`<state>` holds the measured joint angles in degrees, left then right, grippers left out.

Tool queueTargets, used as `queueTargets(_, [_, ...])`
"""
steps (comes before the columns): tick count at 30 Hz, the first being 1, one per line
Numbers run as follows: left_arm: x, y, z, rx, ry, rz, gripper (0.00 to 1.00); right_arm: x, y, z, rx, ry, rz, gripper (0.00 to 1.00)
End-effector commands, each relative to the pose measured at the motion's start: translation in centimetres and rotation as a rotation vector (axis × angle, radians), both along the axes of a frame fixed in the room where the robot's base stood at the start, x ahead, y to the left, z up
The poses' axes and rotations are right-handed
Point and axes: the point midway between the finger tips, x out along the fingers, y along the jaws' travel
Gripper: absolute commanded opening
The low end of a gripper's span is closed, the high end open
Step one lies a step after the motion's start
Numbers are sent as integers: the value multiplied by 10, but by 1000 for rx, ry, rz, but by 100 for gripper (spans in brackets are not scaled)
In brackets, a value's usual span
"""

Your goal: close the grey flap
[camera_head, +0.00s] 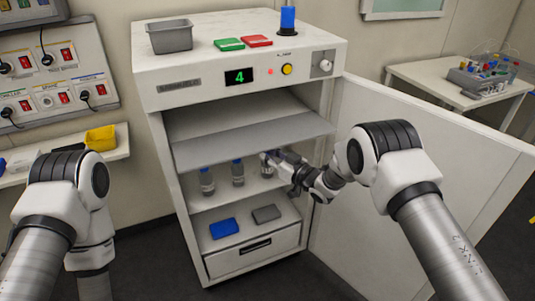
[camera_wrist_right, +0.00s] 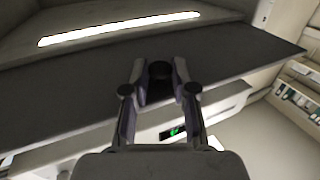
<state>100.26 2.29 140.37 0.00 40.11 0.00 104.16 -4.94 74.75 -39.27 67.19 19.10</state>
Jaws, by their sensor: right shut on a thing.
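The grey flap (camera_head: 245,140) is raised in the white cabinet's opening, nearly level, above a row of bottles. In the right wrist view its dark flat face (camera_wrist_right: 70,100) spans the picture from below. In the right wrist view, the fingers of this gripper (camera_wrist_right: 160,92) are shut on a dark round knob (camera_wrist_right: 159,69) at the flap. My left arm shows at the left; its gripper is outside the view.
The cabinet door (camera_head: 420,180) stands wide open on the right, beside my right arm. Bottles (camera_head: 207,182) stand on the shelf under the flap. A blue box (camera_head: 223,228) and a grey box (camera_head: 266,213) lie below. A light strip (camera_wrist_right: 120,27) shows inside.

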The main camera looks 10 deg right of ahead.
Motion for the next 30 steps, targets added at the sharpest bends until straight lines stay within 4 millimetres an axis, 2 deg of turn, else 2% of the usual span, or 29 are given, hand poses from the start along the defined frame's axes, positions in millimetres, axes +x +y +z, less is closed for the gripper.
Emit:
queueTargets(8, [0, 0, 11, 0, 0, 0, 40, 0, 0, 12, -16, 45, -1, 0])
queueTargets(18, [0, 0, 38, 0, 0, 0, 40, 1, 0, 44, -80, 239, -1, 0])
queueTargets(30, [0, 0, 42, 0, 0, 0, 40, 13, 4, 79, -74, 229, 0, 0])
